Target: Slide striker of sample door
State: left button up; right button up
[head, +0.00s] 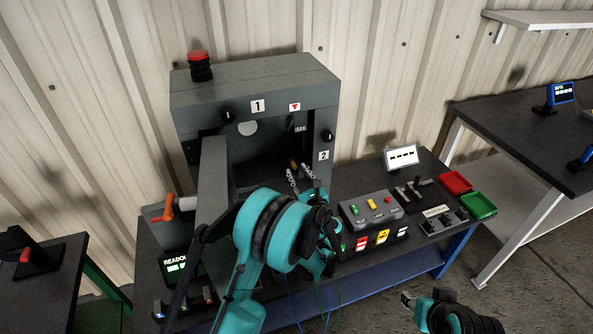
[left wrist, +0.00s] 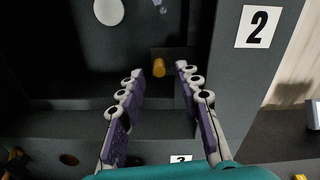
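The grey enclosure (head: 255,85) stands on the bench with its door (head: 213,185) swung open to the left. An orange-handled latch (head: 168,210) sticks out beside the door. A small amber knob (head: 294,162), possibly the striker, sits inside the enclosure near the right side. It also shows in the left wrist view (left wrist: 160,67). My left gripper (head: 299,172) reaches into the opening, fingers apart and empty. In the left wrist view the knob appears between and just beyond its fingertips; contact cannot be told. My right gripper (head: 410,301) is low at the right, away from the enclosure.
A red button (head: 199,65) tops the enclosure. Right of it are a grey button box (head: 373,210), a small display (head: 401,157), levers and red (head: 455,182) and green trays (head: 478,205). A readout (head: 177,266) stands at the left. The enclosure's right wall is close to my left gripper.

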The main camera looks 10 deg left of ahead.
pick_arm(q)
jog(key=v, duration=1)
